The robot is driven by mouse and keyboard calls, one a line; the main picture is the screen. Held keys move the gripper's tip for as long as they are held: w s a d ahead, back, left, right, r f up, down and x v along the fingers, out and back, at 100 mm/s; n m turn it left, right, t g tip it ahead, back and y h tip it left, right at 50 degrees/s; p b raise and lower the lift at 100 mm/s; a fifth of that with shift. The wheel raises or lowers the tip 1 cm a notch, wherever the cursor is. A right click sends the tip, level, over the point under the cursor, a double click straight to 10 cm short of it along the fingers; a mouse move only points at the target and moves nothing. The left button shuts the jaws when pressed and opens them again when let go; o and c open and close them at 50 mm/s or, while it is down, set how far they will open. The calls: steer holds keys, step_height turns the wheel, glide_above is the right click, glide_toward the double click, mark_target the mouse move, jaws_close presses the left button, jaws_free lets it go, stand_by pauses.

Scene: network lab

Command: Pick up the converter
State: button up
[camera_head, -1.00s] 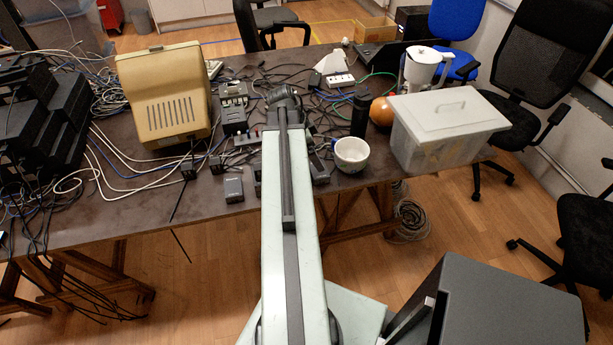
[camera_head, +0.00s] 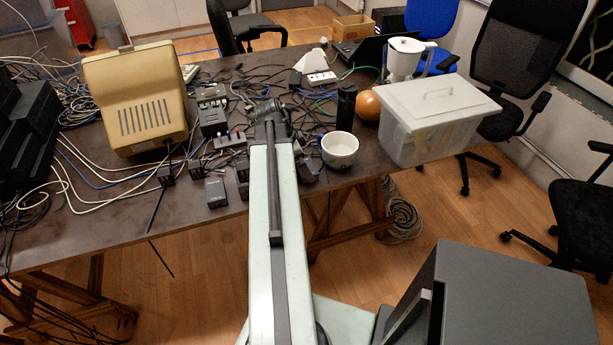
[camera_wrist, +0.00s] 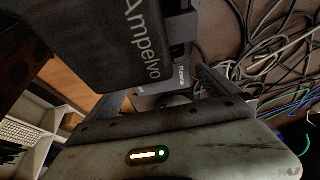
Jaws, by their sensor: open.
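A dark box lettered "Ampelvo" (camera_wrist: 135,45) fills the upper left of the wrist view, close to my gripper (camera_wrist: 165,97). A smaller dark device (camera_wrist: 180,73) with pale lettering shows beside it, between my open fingers. I cannot tell which of these is the converter. I see no clear grip on either. In the head view several small black boxes lie near the table's front edge, one flat box (camera_head: 216,192) left of my arm. My arm hides part of the table there, and the fingertips are not clear in that view.
A beige monitor-like case (camera_head: 137,100) and tangled cables stand left. A white bowl (camera_head: 339,150), black cylinder (camera_head: 346,106), orange ball (camera_head: 367,106) and lidded plastic bin (camera_head: 436,120) stand right. Cables (camera_wrist: 260,50) crowd the table beside my gripper.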

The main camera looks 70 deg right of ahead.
steer(key=shift+x, duration=0.9)
steer(key=shift+r, duration=0.2)
steer(key=c, duration=1.6)
step_height(320, 180, up, 10)
steer(key=p, duration=1)
